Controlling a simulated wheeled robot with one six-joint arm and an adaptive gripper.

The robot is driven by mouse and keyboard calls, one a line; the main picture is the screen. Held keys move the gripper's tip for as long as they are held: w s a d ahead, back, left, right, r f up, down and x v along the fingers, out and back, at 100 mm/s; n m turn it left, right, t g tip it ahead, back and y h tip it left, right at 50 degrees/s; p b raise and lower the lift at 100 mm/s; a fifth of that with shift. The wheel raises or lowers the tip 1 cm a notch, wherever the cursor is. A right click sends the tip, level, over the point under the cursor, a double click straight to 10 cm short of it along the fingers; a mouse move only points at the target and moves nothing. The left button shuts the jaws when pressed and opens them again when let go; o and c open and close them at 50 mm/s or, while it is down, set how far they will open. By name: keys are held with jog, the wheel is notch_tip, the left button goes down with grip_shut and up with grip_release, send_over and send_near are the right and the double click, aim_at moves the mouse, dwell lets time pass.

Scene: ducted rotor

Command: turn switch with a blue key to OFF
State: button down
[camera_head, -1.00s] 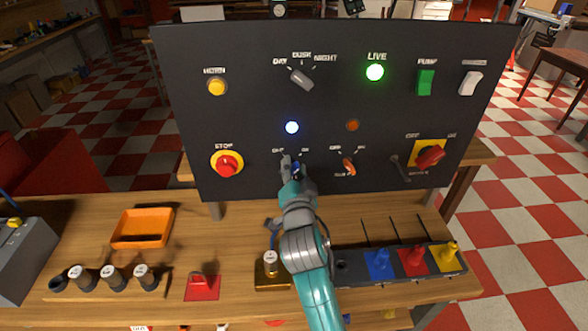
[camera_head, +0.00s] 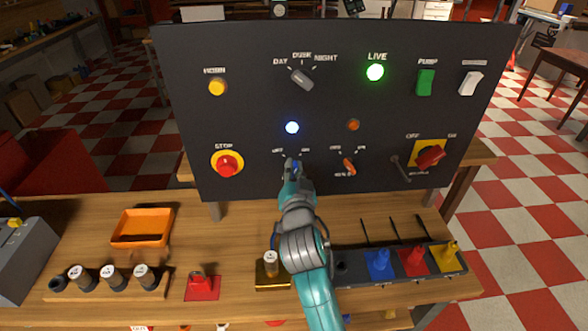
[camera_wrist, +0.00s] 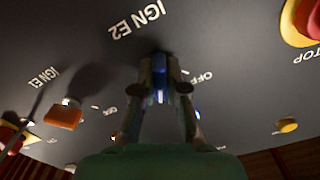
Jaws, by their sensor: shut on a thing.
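The blue key (camera_wrist: 160,72) is in the switch marked IGN E2 on the black panel (camera_head: 250,110). In the wrist view, which sees the panel upside down, my gripper's two fingers (camera_wrist: 160,85) stand on either side of the key and grip it. The OFF mark (camera_wrist: 200,77) shows just right of the fingers there. In the head view my gripper (camera_head: 292,165) is at the panel, below the lit blue-white lamp (camera_head: 292,128), and covers most of the key and switch. I cannot tell exactly which mark the key points to.
An orange-red key switch (camera_head: 349,167) is close on the right. The red STOP button (camera_head: 227,165) is left. A red rotary handle (camera_head: 430,156) is farther right. Below, a holder with colored pieces (camera_head: 400,262) and an orange tray (camera_head: 142,228) lie on the bench.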

jog(key=n, duration=0.6)
jog(key=shift+a, duration=0.1)
jog(key=n, duration=0.6)
jog(key=shift+a+n, duration=0.1)
jog(key=shift+n, duration=0.2)
dwell(0.3)
jog(key=c, duration=1.2)
grip_release()
jog(key=shift+s, duration=0.1)
jog(key=s, duration=1.1)
jog(key=shift+s, duration=0.4)
jog(key=shift+f, duration=0.15)
